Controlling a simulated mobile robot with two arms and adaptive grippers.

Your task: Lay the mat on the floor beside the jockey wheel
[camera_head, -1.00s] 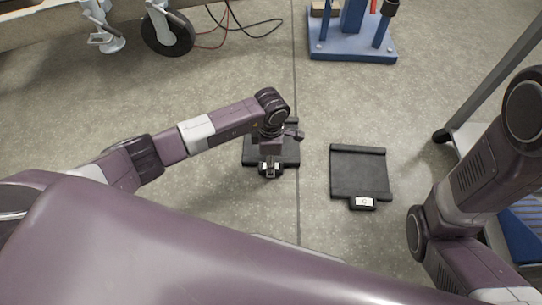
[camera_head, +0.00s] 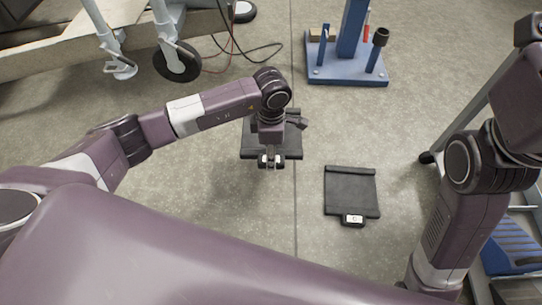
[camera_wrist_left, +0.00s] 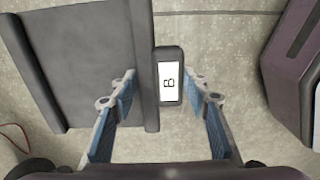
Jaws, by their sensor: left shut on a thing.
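A dark flat mat (camera_head: 290,146) hangs under my left gripper (camera_head: 270,162), partly hidden by it. In the left wrist view the mat (camera_wrist_left: 92,60) fills the upper left, with a black tab marked "B" (camera_wrist_left: 168,85) between the fingers of my left gripper (camera_wrist_left: 165,110), which is shut on it. The mat seems held above the floor; its height is hard to judge. The jockey wheel (camera_head: 178,62), black on a grey post, stands on the floor at the upper left, apart from the mat. My right arm is at the right edge; its gripper is out of view.
Another dark mat (camera_head: 351,187) with a white-labelled tab lies on the concrete at centre right. A blue stand (camera_head: 345,74) stands at the upper right. Red and black cables (camera_head: 240,55) lie beside the wheel. A grey support leg (camera_head: 120,66) stands left of it.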

